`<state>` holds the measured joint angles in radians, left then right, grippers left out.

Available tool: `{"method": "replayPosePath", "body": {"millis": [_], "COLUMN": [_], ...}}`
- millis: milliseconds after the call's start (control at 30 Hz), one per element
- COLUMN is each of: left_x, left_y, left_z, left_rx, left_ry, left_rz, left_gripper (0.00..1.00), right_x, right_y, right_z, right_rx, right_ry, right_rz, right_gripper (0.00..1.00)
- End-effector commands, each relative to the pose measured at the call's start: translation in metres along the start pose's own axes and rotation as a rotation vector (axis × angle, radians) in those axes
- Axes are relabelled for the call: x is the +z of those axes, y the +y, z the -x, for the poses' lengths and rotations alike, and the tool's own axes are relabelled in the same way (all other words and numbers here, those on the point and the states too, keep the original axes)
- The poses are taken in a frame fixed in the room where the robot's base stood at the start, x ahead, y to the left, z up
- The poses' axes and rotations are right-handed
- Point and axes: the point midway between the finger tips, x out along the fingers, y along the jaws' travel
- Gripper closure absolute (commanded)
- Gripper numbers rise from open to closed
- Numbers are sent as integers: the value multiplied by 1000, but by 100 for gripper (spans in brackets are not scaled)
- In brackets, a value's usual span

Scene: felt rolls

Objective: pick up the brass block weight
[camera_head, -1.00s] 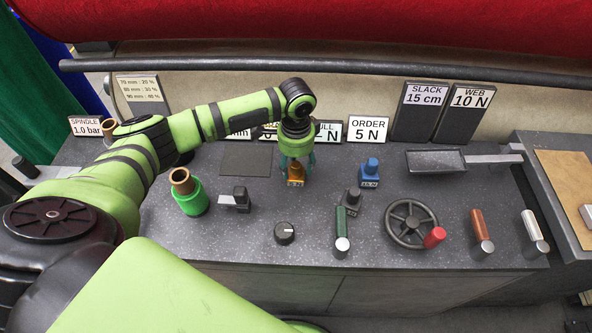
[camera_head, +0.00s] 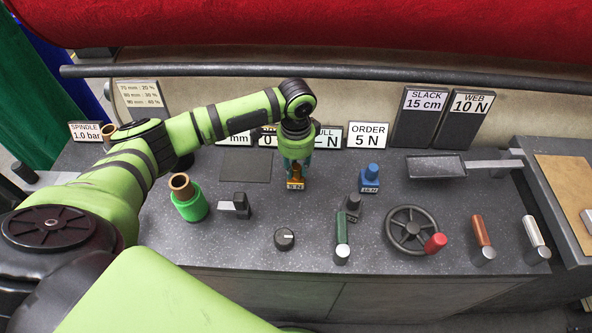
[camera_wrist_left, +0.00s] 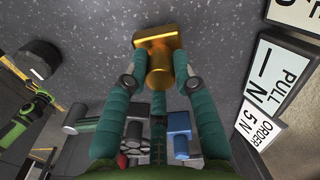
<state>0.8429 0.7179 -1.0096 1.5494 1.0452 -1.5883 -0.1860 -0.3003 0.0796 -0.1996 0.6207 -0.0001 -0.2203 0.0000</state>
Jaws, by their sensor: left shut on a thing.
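The brass block weight (camera_head: 295,183) is gold with a small label and is in the middle of the grey bench top. My left gripper (camera_head: 296,173) comes down over it from above and is shut on its knob. In the left wrist view the brass block weight (camera_wrist_left: 158,46) sits between the teal fingertips of my left gripper (camera_wrist_left: 160,82), one on each side. I cannot tell whether its base touches the bench. My right gripper is not in view.
A blue weight (camera_head: 370,178) stands to the right. A green roll (camera_head: 190,206), a dark knob (camera_head: 284,238), levers and a handwheel (camera_head: 411,229) are spread along the bench. Signs, including the ORDER plate (camera_head: 368,136), stand behind. A flat dark plate (camera_head: 245,166) lies left of the weight.

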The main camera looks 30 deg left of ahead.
Motion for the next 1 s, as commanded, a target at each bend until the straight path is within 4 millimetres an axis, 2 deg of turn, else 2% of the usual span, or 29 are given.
{"method": "replayPosePath", "body": {"millis": [133,300,500,733,1000], "left_x": [-2,-22,-40,-52,-55], "left_y": [0,38,72,97,103], "left_z": [28,49,73,90,95], "left_rx": [-4,-1,-1,0,-1], "left_ry": [7,7,7,4,2], "left_rz": [-3,-8,-5,-3,1], "left_gripper": [100,100,100,100,100], "right_x": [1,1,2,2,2], "right_y": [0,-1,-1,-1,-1], "right_z": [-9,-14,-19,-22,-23], "right_rx": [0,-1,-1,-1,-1], "right_ry": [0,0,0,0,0], "right_rz": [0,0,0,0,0], "right_gripper": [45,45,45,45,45]}}
